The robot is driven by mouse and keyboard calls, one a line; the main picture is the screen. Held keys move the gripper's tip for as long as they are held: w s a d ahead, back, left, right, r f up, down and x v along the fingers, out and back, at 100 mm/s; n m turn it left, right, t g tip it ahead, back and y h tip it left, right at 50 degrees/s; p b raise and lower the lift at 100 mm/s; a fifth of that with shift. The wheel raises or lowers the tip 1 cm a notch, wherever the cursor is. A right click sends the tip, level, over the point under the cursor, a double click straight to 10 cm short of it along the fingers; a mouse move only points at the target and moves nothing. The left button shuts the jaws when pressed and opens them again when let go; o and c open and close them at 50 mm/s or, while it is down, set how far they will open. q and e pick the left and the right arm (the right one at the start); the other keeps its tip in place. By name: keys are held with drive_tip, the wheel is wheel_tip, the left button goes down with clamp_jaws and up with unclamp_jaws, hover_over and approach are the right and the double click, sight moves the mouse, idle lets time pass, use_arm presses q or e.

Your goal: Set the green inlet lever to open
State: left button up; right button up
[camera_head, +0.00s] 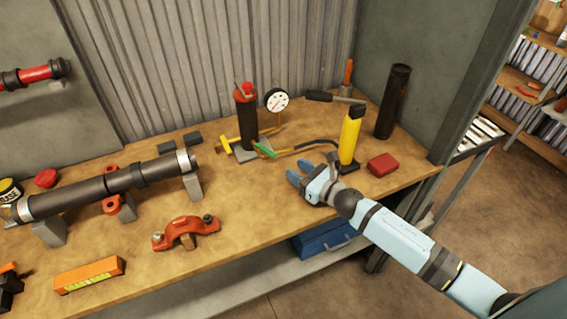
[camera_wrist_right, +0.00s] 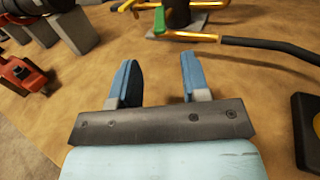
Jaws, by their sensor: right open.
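The green inlet lever (camera_head: 264,149) sits on brass pipework beside a dark upright cylinder (camera_head: 246,118) with a red top. In the right wrist view the green lever (camera_wrist_right: 159,20) shows near the top edge, just beyond my fingers, on a brass pipe that leads to a black hose. My right gripper (camera_head: 298,173) is open and empty over the wooden bench, to the right of the lever and nearer the front edge. Its two blue fingers (camera_wrist_right: 159,72) are apart with bare wood between them. My left gripper is in neither view.
A yellow upright cylinder (camera_head: 350,135) and a red box (camera_head: 382,164) stand right of the gripper. A pressure gauge (camera_head: 277,100) and yellow handle (camera_head: 224,145) are near the lever. An orange coupling (camera_head: 186,232) and a long dark pipe (camera_head: 95,190) lie left. The bench front centre is clear.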

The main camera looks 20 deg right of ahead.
drive_tip(key=v, duration=0.6)
drive_tip(key=shift+b, duration=0.4)
